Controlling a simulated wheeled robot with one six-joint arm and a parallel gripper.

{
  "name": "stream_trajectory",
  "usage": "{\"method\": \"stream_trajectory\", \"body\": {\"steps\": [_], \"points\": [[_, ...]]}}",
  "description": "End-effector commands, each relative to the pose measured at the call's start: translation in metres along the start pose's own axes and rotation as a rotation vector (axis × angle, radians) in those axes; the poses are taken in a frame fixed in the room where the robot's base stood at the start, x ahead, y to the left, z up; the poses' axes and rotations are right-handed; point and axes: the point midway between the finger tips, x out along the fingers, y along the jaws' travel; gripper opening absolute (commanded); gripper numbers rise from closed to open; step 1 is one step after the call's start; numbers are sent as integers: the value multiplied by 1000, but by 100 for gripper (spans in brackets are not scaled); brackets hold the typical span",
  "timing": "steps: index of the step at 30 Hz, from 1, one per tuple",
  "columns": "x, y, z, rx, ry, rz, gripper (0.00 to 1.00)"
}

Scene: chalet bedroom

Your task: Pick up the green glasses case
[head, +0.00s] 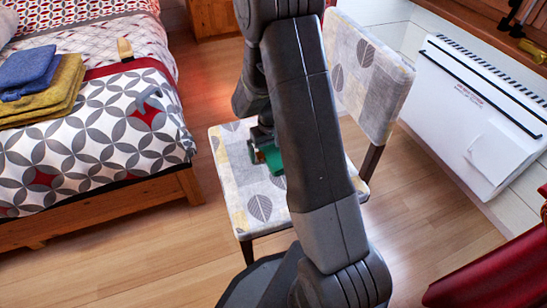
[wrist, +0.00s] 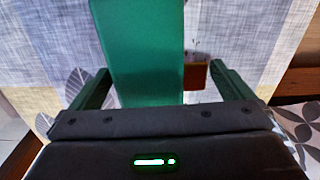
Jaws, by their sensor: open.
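The green glasses case (wrist: 137,50) lies on the patterned chair seat. In the wrist view it runs from the top edge down between the two fingers of my gripper (wrist: 160,68), nearer the left finger. In the head view a piece of the case (head: 273,158) shows on the seat beside my arm, which hides the rest. I cannot tell how far the fingers reach down around it.
A small brown-orange object (wrist: 195,74) sits between the case and the right finger. The chair back (head: 368,80) rises to the right of my arm. A bed (head: 90,140) with folded towels (head: 40,85) stands left, a white heater (head: 475,115) right. Open floor lies in front.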

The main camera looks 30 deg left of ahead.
Motion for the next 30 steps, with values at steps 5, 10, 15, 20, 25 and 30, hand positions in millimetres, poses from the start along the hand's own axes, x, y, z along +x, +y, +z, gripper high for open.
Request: {"method": "stream_trajectory", "body": {"steps": [5,10,15,20,25,30], "points": [[-1,0,0,0,0,0,86],[-1,0,0,0,0,0,54],[-2,0,0,0,1,0,54],[-13,0,-1,0,3,0,54],[-48,0,-1,0,5,0,54],[-80,0,-1,0,4,1,54]]}}
